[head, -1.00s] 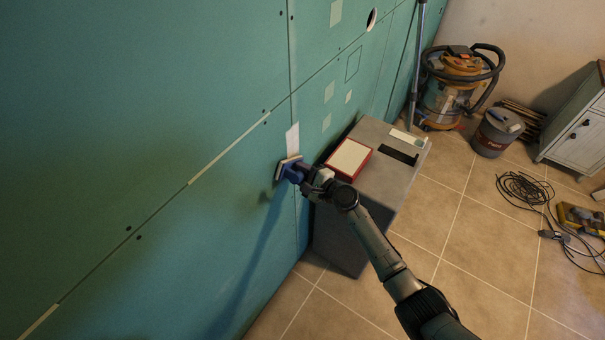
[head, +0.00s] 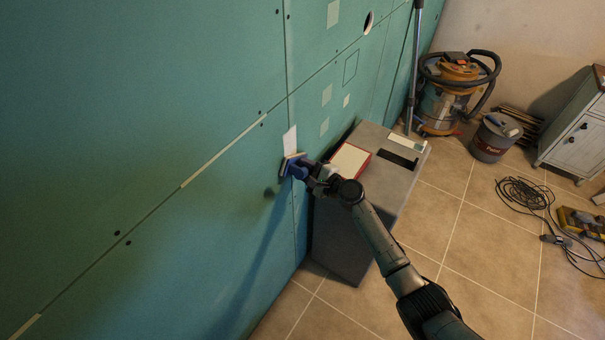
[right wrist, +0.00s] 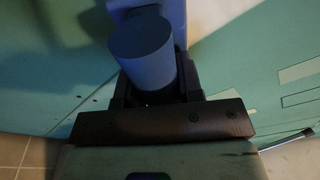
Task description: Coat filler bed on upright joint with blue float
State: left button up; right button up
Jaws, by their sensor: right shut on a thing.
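My right gripper (head: 318,178) is shut on the handle of the blue float (head: 294,166). The float's blue handle (right wrist: 145,55) also fills the upper middle of the right wrist view, between the jaws (right wrist: 160,95). The float is at the green wall, on the upright joint (head: 292,120); I cannot tell whether its face touches the board. A white filler patch (head: 290,140) shows on the joint just above the float. The wall behind the float is hidden. My left gripper is not in view.
A grey box-like stand (head: 390,200) is beside the wall, with a red-rimmed tray (head: 349,160) and a black strip (head: 398,160) on top. A vacuum (head: 458,90), a bucket (head: 495,137) and a coiled cable (head: 523,192) are on the tiled floor. A pole (head: 413,65) stands by the wall.

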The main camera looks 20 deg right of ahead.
jog(key=shift+w+d+f+b, duration=0.15)
jog(key=shift+w+d+b, duration=0.75)
jog(key=shift+d+b, duration=0.3)
jog(key=shift+w+d, duration=0.1)
jog(key=shift+w, duration=0.15)
jog(key=shift+s, duration=0.1)
